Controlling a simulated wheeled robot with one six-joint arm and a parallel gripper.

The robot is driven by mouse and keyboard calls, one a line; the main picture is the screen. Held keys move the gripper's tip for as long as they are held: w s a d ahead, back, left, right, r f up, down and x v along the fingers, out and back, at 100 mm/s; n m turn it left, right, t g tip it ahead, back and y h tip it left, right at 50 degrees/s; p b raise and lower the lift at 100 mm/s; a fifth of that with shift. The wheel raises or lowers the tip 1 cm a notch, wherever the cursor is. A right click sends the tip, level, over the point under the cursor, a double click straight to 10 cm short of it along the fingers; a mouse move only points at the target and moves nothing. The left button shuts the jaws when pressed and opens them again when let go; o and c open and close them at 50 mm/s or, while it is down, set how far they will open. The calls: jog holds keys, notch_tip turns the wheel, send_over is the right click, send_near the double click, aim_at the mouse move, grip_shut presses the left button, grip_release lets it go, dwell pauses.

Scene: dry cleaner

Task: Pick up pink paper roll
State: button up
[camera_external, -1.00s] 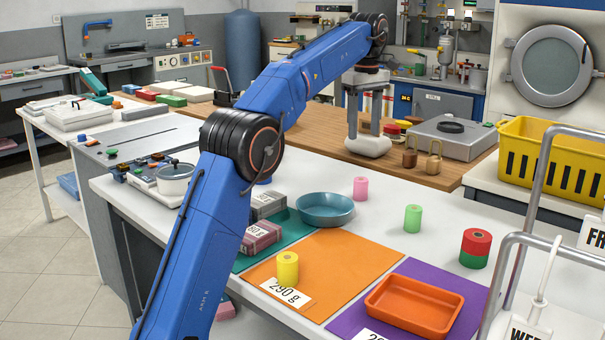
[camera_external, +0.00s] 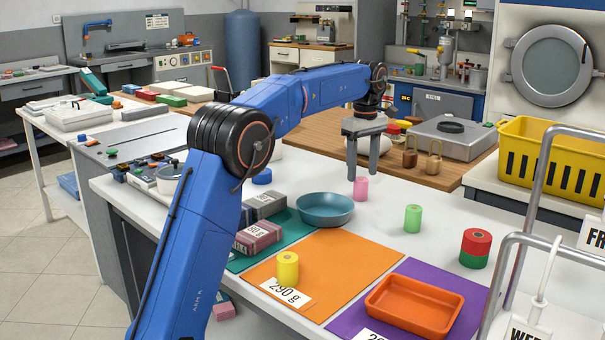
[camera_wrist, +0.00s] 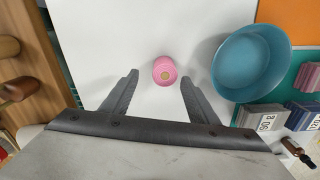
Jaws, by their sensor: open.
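The pink paper roll (camera_external: 361,189) stands upright on the white table, behind and right of the teal bowl (camera_external: 325,210). In the wrist view the pink roll (camera_wrist: 165,71) shows from above, centred between and a little beyond the fingertips. My gripper (camera_external: 362,176) points down over the roll's spot and is open and empty. Its two fingers show spread apart in the wrist view (camera_wrist: 159,76). Whether the fingertips are level with the roll's top is hard to tell.
The teal bowl (camera_wrist: 248,63) lies close to the right finger. A green roll (camera_external: 413,218), a red-green roll (camera_external: 475,248), a yellow roll (camera_external: 287,268) and an orange tray (camera_external: 413,304) stand nearer the camera. Brown weights (camera_external: 410,155) sit on the wooden counter behind.

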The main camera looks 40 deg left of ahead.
aim_at(361, 179)
jog(key=shift+s+d+f, duration=0.1)
jog(key=shift+s+f, duration=0.1)
jog(key=shift+f, duration=1.2)
jog(key=shift+s+f, duration=0.2)
jog(key=shift+f, duration=1.2)
jog(key=c, duration=1.1)
